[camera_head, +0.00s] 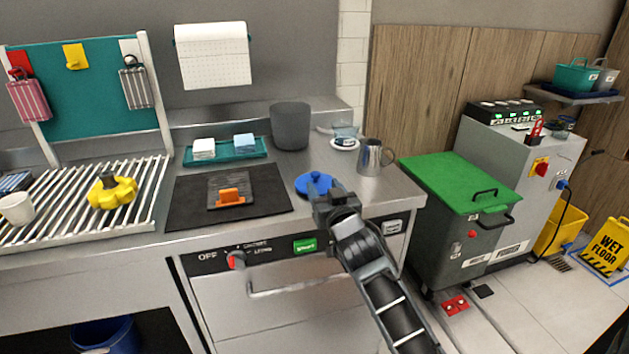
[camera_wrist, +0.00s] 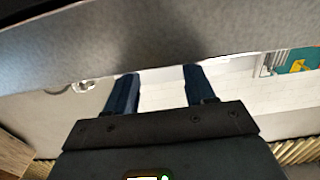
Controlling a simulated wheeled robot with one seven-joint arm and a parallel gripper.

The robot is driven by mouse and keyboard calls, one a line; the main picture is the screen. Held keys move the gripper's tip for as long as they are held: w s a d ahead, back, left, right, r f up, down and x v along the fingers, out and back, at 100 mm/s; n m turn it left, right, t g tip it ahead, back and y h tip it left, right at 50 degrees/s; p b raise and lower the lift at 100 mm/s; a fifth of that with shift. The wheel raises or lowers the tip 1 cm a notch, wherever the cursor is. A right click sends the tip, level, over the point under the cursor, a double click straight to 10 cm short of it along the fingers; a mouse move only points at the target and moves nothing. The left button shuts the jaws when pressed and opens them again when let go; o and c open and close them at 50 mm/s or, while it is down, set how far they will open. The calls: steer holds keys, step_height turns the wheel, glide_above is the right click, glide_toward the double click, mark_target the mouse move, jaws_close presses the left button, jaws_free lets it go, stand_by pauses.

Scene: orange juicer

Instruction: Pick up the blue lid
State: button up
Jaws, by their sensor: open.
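The blue lid (camera_head: 311,185) is a round blue piece with a raised knob, lying on the steel counter (camera_head: 335,180) right of the black mat. My gripper (camera_head: 322,194) is at the lid's right front side in the head view and covers part of it. I cannot tell whether they touch. In the wrist view my gripper (camera_wrist: 158,74) shows two dark blue fingers spread apart with nothing between them. The lid does not show in the wrist view.
A grey bin (camera_head: 290,126) stands behind the lid, and a metal pitcher (camera_head: 371,157) stands to its right. A black mat (camera_head: 270,199) with an orange-handled tool (camera_head: 230,198) lies to the left. The counter's front edge is close to my gripper.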

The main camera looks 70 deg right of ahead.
mark_target(317, 175)
steer(key=p+x, duration=0.1)
steer(key=x, duration=0.1)
steer(key=p+x, duration=0.1)
steer(key=x, duration=0.1)
steer(key=shift+w+d+r, duration=0.1)
steer(key=shift+w+r, duration=0.05)
steer(key=shift+r, duration=0.1)
steer(key=shift+w+d+f, duration=0.1)
steer(key=shift+w+d, duration=0.15)
steer(key=shift+d, duration=0.05)
jaws_close()
